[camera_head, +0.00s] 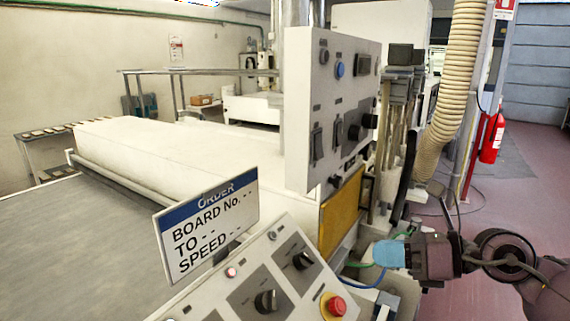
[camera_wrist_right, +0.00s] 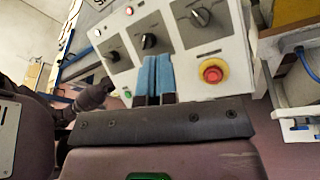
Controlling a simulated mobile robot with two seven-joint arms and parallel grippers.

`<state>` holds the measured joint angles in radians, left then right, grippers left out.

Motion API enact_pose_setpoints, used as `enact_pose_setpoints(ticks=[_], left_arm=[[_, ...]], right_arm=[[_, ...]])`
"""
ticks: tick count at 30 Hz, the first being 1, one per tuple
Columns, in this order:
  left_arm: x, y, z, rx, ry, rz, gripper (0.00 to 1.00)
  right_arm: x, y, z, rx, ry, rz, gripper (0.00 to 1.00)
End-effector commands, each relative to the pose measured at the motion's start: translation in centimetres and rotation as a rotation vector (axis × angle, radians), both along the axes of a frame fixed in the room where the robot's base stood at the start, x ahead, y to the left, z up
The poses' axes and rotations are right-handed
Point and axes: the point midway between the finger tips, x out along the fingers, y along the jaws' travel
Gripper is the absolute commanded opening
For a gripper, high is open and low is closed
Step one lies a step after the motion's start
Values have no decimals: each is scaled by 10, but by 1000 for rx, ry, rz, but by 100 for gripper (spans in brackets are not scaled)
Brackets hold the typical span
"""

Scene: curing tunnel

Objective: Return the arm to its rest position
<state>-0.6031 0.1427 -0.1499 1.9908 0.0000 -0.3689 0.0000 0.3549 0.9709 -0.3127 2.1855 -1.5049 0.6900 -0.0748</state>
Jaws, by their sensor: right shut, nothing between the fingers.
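My right gripper (camera_head: 390,253) is at the lower right in the head view, to the right of the control panel (camera_head: 246,262). Its blue fingertips point left, apart from the panel's red button (camera_head: 335,306). In the right wrist view the two blue fingers (camera_wrist_right: 155,76) are together with nothing between them, in front of the panel face. The panel's knobs and the red button (camera_wrist_right: 212,72) show beyond them. My right arm (camera_head: 510,255) reaches in from the right edge. My left gripper does not show in the head view.
An order sign (camera_head: 208,222) stands above the panel. A tall switch box (camera_head: 328,110) rises behind it, with a ribbed hose (camera_head: 457,80) to its right. The conveyor (camera_head: 70,245) lies left. A red fire extinguisher (camera_head: 492,138) stands far right. Floor at right looks open.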

Motion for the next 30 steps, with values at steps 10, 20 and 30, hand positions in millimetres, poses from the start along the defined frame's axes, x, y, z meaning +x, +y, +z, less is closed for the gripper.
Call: enact_pose_setpoints(ticks=[10, 20, 30], left_arm=[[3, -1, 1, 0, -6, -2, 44], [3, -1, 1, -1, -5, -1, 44], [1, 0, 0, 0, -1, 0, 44]], right_arm=[[29, -23, 18, 883, 427, -221, 0], [38, -95, -121, 1633, 1026, -705, 0], [-63, -108, -302, 2128, 1531, -1172, 0]])
